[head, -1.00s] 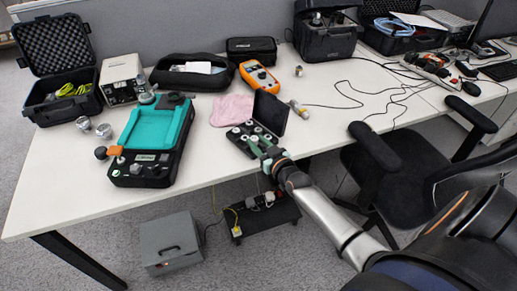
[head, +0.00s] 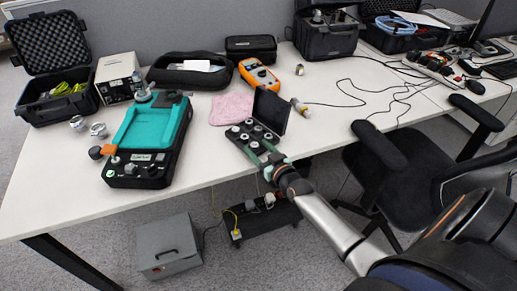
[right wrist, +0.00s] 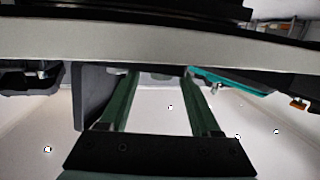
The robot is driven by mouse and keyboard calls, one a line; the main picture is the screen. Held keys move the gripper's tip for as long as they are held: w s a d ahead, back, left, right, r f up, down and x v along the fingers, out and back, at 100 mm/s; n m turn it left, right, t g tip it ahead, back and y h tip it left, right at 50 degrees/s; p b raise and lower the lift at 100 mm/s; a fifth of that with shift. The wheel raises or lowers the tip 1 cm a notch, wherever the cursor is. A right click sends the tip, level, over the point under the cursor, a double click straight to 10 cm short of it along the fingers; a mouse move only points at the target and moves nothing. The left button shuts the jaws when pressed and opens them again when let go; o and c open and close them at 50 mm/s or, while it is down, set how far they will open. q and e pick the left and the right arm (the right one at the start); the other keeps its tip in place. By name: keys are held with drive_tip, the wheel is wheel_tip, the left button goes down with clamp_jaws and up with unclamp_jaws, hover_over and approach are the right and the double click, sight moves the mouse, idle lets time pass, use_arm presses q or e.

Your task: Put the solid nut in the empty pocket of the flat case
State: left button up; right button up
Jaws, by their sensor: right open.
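The flat case (head: 236,138) lies near the front edge of the table with its dark lid (head: 271,108) standing open behind it. Several pale round nuts sit in its pockets; which is the solid one, and which pocket is empty, is too small to tell. My right gripper (head: 264,156) is at the near edge of the case, fingers pointing over it. In the right wrist view, its two green fingers (right wrist: 160,76) stand apart with nothing visible between them. A wide pale band hides part of the view above the fingertips. My left gripper is not in view.
A teal-topped black device (head: 150,130) stands left of the case, with loose metal pieces (head: 98,130) beside it. A pink cloth (head: 232,107), an orange meter (head: 258,75) and a small metal cylinder (head: 299,69) lie behind. A chair (head: 395,170) stands at the right.

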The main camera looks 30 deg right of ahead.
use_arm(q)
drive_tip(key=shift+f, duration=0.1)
use_arm(e)
drive_tip(key=shift+a, duration=0.1)
drive_tip(key=shift+r, duration=0.2)
drive_tip(key=shift+s, duration=0.35)
drive_tip(key=s+r+p, duration=0.1)
drive_tip(key=s+p, duration=0.1)
drive_tip(key=s, duration=0.8)
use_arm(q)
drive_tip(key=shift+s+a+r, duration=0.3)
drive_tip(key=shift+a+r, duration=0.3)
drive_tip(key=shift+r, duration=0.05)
use_arm(e)
drive_tip(key=s+a+f+n+g+y, duration=0.1)
drive_tip(key=s+a+f+g+y, duration=0.1)
drive_tip(key=s+a+f, duration=0.3)
drive_tip(key=s+a+f+n+g+y, duration=0.1)
drive_tip(key=s+a+f+g, duration=0.4)
drive_tip(key=s+a, duration=0.5)
drive_tip(key=a+n, duration=0.1)
drive_tip(key=a, duration=0.3)
drive_tip(key=shift+s+f+y, duration=0.3)
drive_tip(key=shift+s+y, duration=0.05)
drive_tip(key=shift+y, duration=0.05)
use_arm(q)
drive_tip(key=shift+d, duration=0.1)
